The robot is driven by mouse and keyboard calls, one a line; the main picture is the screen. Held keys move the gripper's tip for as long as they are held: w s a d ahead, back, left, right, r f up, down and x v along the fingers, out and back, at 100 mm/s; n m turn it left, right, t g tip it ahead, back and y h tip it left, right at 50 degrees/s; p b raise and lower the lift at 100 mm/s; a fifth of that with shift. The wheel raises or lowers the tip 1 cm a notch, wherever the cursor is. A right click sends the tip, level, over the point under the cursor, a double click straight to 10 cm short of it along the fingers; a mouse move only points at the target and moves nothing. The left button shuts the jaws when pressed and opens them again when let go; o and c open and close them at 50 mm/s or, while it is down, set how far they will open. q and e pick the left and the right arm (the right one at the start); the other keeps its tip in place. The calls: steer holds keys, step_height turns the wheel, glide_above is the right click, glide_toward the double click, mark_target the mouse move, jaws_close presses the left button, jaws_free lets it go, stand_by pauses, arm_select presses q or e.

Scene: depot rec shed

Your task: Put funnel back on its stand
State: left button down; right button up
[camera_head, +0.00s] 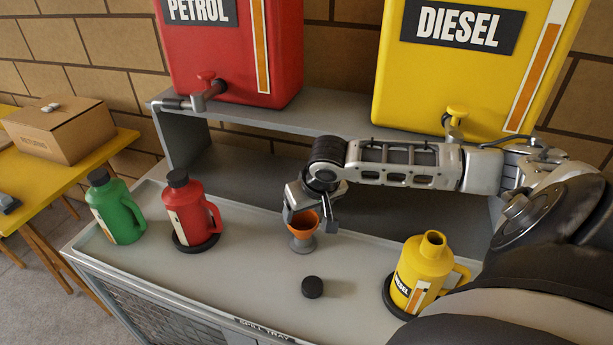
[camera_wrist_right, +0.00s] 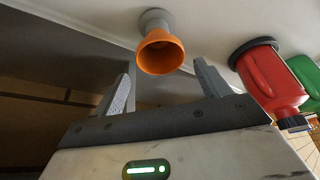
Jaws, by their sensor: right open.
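The orange funnel (camera_head: 302,229) sits upright in its small grey stand (camera_head: 302,246) on the grey counter. In the right wrist view the funnel (camera_wrist_right: 161,52) shows its wide mouth towards me, with the stand (camera_wrist_right: 155,19) behind it. My right gripper (camera_head: 310,214) is open at the funnel, with one finger at each side. In the wrist view the funnel lies just beyond and between the fingertips, and I see no finger touching it. My left gripper is in neither view.
A yellow diesel can (camera_head: 421,272) without a cap stands at right, and a loose black cap (camera_head: 312,287) lies in front of the funnel. Red (camera_head: 192,212) and green (camera_head: 117,210) cans stand at left. Large petrol (camera_head: 233,50) and diesel (camera_head: 470,75) tanks rest on the shelf behind.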

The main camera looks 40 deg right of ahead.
steer(key=shift+v, duration=1.1)
